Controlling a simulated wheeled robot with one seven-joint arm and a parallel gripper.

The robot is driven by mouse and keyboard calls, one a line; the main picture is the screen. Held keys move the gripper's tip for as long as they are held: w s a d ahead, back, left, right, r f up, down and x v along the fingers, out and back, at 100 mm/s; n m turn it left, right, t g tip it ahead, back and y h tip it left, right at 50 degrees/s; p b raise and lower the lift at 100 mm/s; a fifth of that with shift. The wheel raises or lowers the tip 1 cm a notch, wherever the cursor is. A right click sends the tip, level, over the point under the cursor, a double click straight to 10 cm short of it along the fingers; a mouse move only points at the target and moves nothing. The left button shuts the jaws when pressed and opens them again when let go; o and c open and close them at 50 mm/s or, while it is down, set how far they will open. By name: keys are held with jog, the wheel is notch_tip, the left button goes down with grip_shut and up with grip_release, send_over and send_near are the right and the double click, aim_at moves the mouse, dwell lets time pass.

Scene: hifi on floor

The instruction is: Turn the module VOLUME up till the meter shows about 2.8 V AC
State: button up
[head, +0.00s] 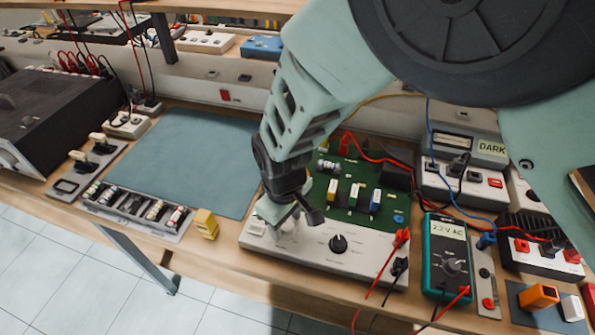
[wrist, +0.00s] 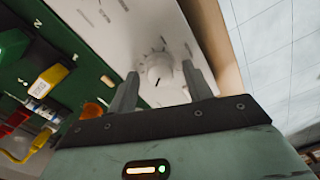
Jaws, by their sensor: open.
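The module (head: 320,262) has a white front panel with a green circuit board (head: 385,212) behind it. A pale knob with a dial scale (wrist: 158,68) shows in the wrist view, its label not readable. My gripper (head: 288,218) is over the panel's left part. In the wrist view my gripper (wrist: 161,72) is open, its fingers on either side of the pale knob with gaps to it. A black knob (head: 338,243) is to the right on the panel.
Red and black leads (head: 400,240) run by the panel's right end. A yellow block (head: 206,222) and a parts tray (head: 137,210) stand left of the module. The blue-green mat (head: 185,160) is bare. A grey terminal strip (head: 484,275) is right of the meter.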

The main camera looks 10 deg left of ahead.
aim_at(286, 224)
jog(key=shift+c, duration=0.2)
jog(key=c, duration=0.9)
jog(key=shift+m+p, duration=0.5)
jog(key=shift+m, duration=2.2)
jog(key=o, duration=0.9)
jog(key=shift+o, duration=0.2)
notch_tip(286, 224, up, 17)
jog(key=b, duration=0.2)
jog(key=shift+r, duration=0.2)
